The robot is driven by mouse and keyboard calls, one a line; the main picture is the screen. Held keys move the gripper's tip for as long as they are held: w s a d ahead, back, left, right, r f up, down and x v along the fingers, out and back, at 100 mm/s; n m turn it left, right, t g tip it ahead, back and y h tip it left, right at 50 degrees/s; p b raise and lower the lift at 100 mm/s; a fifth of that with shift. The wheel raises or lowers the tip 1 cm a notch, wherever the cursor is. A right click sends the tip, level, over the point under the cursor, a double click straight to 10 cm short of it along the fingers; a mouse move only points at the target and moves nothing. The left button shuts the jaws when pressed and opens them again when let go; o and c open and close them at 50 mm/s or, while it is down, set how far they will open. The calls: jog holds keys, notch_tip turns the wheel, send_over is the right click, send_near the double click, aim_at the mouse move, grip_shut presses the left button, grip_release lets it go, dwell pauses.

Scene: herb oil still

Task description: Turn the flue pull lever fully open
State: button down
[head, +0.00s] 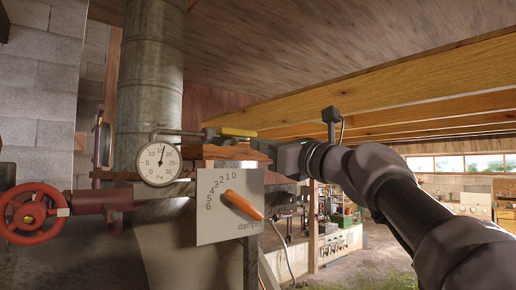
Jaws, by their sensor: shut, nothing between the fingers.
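A pale plate lettered "damper" (215,226) hangs at the centre, with a scale from 0 to 6. An orange lever (243,206) on it slants from upper left to lower right, its inner end towards the middle numbers. The exact setting is hard to read. A second lever with a yellow grip (237,132) lies nearly level above, in front of the metal flue pipe (151,70). My gripper (270,150) reaches in from the right, above and right of the orange lever and apart from it. It is shut and empty; its fingertips are hard to make out.
A round Pa gauge (158,164) sits left of the plate, its needle near the top. A red handwheel (30,214) is at far left. Wooden beams (400,95) run overhead close to my arm. Open floor lies at lower right.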

dwell(0.4)
notch_tip(320, 180, down, 5)
jog(key=b, duration=0.4)
jog(key=shift+w+a+r, duration=0.1)
jog(key=shift+a+r, duration=0.05)
jog(key=shift+r, duration=0.05)
jog(key=b+v, duration=0.2)
jog(key=v, duration=0.8)
jog(key=shift+d+r+b, duration=0.25)
jog(key=shift+r+b, duration=0.1)
jog(key=shift+r, duration=0.05)
jog(key=shift+d, duration=0.1)
